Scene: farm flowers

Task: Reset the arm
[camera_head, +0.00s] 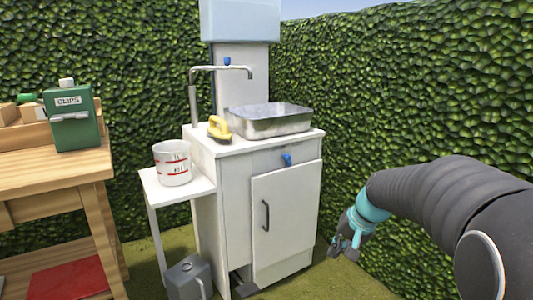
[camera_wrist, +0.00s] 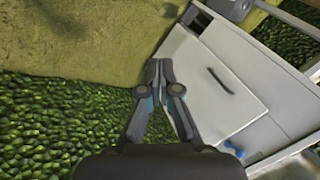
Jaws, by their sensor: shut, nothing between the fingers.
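My arm reaches in from the right in the head view and bends down. My gripper (camera_head: 341,246) hangs low to the right of the white cabinet (camera_head: 287,215), in front of the hedge. In the wrist view my gripper (camera_wrist: 159,66) has its fingertips together with nothing between them. The cabinet's door (camera_wrist: 210,85) lies to the right of the fingers there, and I cannot tell the exact gap between them.
A metal basin (camera_head: 268,122) and a yellow brush (camera_head: 218,129) are on the cabinet. A white bucket (camera_head: 172,163) stands on a side shelf, with a grey jug (camera_head: 188,279) below. A wooden bench (camera_head: 55,183) holds a green clips box (camera_head: 72,118). Hedges (camera_head: 400,90) enclose the grass.

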